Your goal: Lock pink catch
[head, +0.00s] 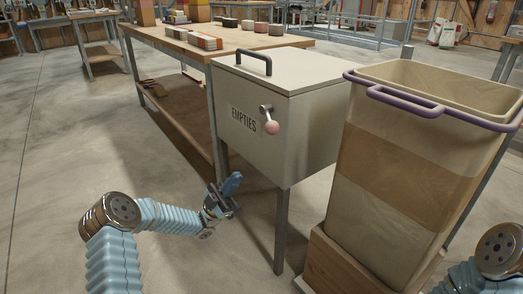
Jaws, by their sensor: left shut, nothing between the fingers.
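The pink catch (271,127) is a small pink knob on a short metal lever at the front of a grey box (290,135) labelled "EMPTIES". The lever slants down to the right from its pivot. The box's lid (265,66), with a dark handle, lies closed on top. My left gripper (232,186) is shut and empty, below and left of the catch and apart from it, in front of the box's lower edge. My right arm shows only at the lower right edge; its gripper is out of view.
A tall translucent bin (408,170) with a purple rim and handle stands close to the right of the box on a wooden base. A wooden table (180,45) with several small blocks stands behind left. The floor at left is clear.

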